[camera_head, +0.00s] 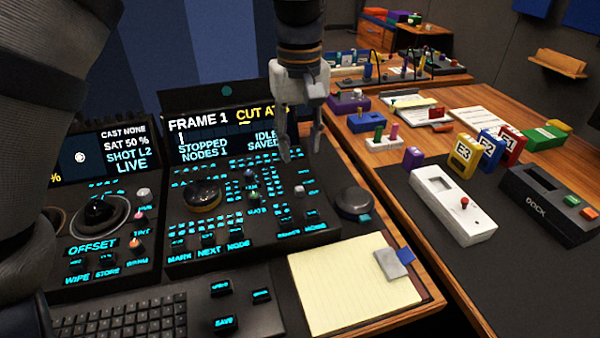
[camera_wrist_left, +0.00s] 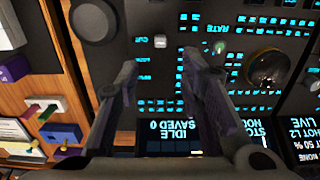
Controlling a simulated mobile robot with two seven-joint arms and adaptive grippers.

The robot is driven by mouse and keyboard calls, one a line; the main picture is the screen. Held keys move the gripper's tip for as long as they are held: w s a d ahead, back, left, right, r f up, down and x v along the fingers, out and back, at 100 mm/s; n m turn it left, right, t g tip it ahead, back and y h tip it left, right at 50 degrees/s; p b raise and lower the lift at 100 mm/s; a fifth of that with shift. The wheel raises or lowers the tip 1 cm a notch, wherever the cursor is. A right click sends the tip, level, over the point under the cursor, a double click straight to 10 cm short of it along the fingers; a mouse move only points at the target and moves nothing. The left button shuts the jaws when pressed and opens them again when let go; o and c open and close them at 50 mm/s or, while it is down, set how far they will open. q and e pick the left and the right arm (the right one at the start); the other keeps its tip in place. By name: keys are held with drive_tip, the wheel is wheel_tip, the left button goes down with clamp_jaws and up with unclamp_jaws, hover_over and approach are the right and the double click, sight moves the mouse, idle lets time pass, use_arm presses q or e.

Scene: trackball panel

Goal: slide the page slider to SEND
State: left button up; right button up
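My left gripper (camera_head: 301,150) hangs fingers down above the right side of the centre control panel (camera_head: 180,262). Its two fingers are apart with nothing between them; the left wrist view also shows the open fingers (camera_wrist_left: 167,66) over the panel. A small white cap (camera_head: 300,190) stands on the panel just below the gripper, apart from it; it also shows in the left wrist view (camera_wrist_left: 160,42). A dark lever (camera_head: 250,176) stands left of it. I cannot read a PAGE or SEND label, so I cannot tell which control is the page slider. My right gripper is not in view.
A display (camera_head: 218,122) rises behind the panel, close to the gripper. A round dark knob (camera_head: 354,202) stands to the right, and a trackball (camera_head: 202,195) to the left. A yellow notepad (camera_head: 350,285) lies in front. My dark arm covers the left side.

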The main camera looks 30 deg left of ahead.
sight(300, 188)
use_arm(q)
wheel_tip(300, 188, down, 10)
drive_tip(key=shift+f+b, duration=0.1)
drive_tip(key=shift+b, duration=0.2)
clamp_jaws()
